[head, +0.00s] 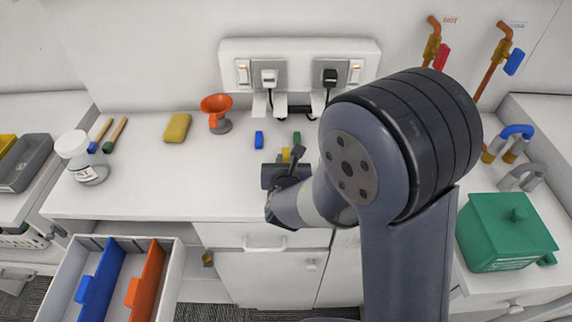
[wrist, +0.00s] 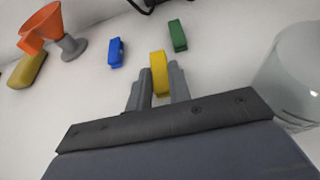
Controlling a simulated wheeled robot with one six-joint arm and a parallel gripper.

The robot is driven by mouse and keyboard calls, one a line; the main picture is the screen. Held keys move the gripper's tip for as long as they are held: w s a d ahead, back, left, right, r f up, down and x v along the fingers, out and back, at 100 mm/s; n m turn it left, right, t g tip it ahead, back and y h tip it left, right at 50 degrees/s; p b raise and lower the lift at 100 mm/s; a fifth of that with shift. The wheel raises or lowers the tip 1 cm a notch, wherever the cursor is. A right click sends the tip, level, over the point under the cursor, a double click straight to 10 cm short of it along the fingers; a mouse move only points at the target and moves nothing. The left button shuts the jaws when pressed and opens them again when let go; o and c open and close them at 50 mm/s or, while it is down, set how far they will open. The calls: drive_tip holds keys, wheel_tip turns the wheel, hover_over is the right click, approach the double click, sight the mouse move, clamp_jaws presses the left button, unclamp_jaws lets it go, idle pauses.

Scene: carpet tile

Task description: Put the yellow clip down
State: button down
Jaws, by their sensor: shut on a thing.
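The yellow clip (wrist: 158,72) is between the two fingers of my gripper (wrist: 159,88) in the wrist view. My gripper is shut on it. In the head view a bit of the yellow clip (head: 286,154) shows just beyond my gripper (head: 287,165), over the white counter (head: 200,180). I cannot tell whether the clip touches the counter. A blue clip (head: 259,140) lies to its left, and it also shows in the wrist view (wrist: 116,52). A green clip (head: 297,138) lies a little beyond and to its right, also in the wrist view (wrist: 177,36).
An orange funnel (head: 216,110) on a grey stand and a yellow sponge (head: 177,127) are to the left. A clear glass vessel (wrist: 292,85) stands close on the right in the wrist view. Power sockets (head: 300,73) are on the wall behind. An open drawer (head: 172,285) juts out front left.

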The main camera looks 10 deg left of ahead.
drive_tip(key=shift+f, duration=0.6)
drive_tip(key=shift+f, duration=0.2)
drive_tip(key=c, duration=1.3)
unclamp_jaws()
drive_tip(key=shift+r, duration=0.1)
